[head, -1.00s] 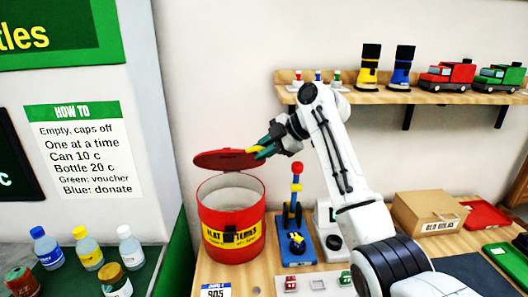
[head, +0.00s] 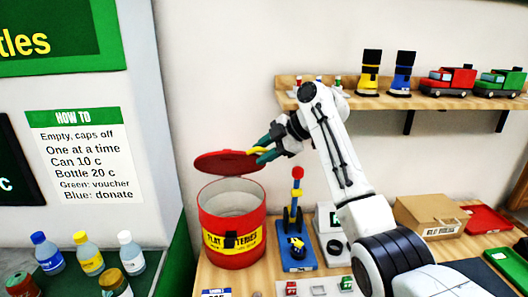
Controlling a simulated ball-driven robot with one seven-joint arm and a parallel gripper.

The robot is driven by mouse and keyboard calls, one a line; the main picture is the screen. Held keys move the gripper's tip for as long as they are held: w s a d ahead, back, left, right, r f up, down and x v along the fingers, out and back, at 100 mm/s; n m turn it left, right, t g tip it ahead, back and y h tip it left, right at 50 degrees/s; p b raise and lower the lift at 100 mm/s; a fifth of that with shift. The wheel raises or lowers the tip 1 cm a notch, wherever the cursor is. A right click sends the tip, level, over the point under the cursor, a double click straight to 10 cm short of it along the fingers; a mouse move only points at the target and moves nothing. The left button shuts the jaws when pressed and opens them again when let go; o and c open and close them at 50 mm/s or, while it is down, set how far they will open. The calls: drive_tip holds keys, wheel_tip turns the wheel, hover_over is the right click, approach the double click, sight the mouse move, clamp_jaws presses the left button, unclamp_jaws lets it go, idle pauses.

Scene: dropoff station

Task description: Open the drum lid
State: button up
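The red drum (head: 232,256) with a yellow label stands on the wooden table, left of my arm. Its red lid (head: 224,163) is raised above the rim at the back, and the pale inside of the drum shows below it. My gripper (head: 256,156) is at the right edge of the lid.
A blue-based stand with a red-topped post (head: 297,210) is close right of the drum. A cardboard box (head: 428,216) and red tray (head: 484,220) are farther right. Bottles (head: 88,254) stand on the green counter at left. A shelf (head: 425,97) with boots and toy trucks hangs above.

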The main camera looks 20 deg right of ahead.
drive_tip(key=shift+s+d+r+b, duration=0.1)
drive_tip(key=shift+s+d+b, duration=0.1)
drive_tip(key=shift+b, duration=0.2)
drive_tip(key=s+d+b, duration=0.3)
drive_tip(key=s+d, duration=0.5)
drive_tip(key=d, duration=0.1)
drive_tip(key=shift+d+r+b, duration=0.15)
drive_tip(key=shift+r+b, duration=0.15)
drive_tip(key=shift+b, duration=0.1)
drive_tip(key=shift+s, duration=0.1)
